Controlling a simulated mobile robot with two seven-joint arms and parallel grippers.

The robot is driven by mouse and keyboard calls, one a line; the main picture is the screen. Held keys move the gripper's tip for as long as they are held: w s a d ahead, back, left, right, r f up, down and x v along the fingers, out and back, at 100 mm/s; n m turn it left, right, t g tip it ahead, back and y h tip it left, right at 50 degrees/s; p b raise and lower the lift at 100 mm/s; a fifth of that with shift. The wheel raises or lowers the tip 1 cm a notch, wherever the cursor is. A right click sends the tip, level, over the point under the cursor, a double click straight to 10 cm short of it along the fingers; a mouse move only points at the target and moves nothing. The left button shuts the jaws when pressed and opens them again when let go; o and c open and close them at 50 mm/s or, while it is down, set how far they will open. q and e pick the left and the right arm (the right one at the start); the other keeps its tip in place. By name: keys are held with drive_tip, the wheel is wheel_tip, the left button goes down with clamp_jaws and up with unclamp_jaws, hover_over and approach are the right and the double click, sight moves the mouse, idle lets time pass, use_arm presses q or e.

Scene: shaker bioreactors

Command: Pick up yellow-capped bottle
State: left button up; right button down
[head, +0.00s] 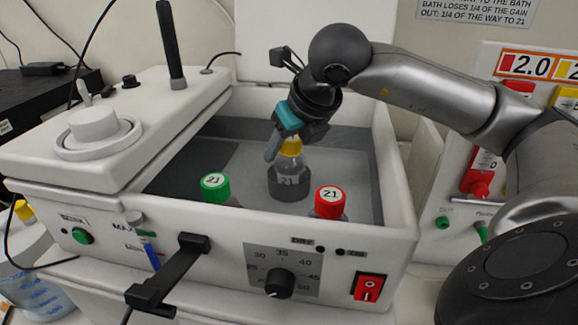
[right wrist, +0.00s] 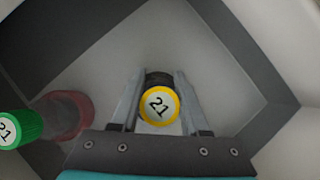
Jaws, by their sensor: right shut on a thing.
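In the right wrist view the yellow cap (right wrist: 159,106) lies between the two fingers of my right gripper (right wrist: 160,100). The bottle's base appears at or near the bath floor; I cannot tell if it touches. My left gripper is not in view.
A green-capped bottle (head: 215,188) and a red-capped bottle (head: 329,202) stand at the bath's front wall. The green cap (right wrist: 8,130) also shows in the right wrist view. A black handle (head: 165,275) juts from the front. The raised lid (head: 300,30) is behind.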

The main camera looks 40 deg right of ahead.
drive_tip(key=shift+s+f, duration=0.1)
idle(0.3)
wheel_tip(320, 180, up, 20)
drive_tip(key=p, duration=0.6)
drive_tip(key=shift+p, duration=0.35)
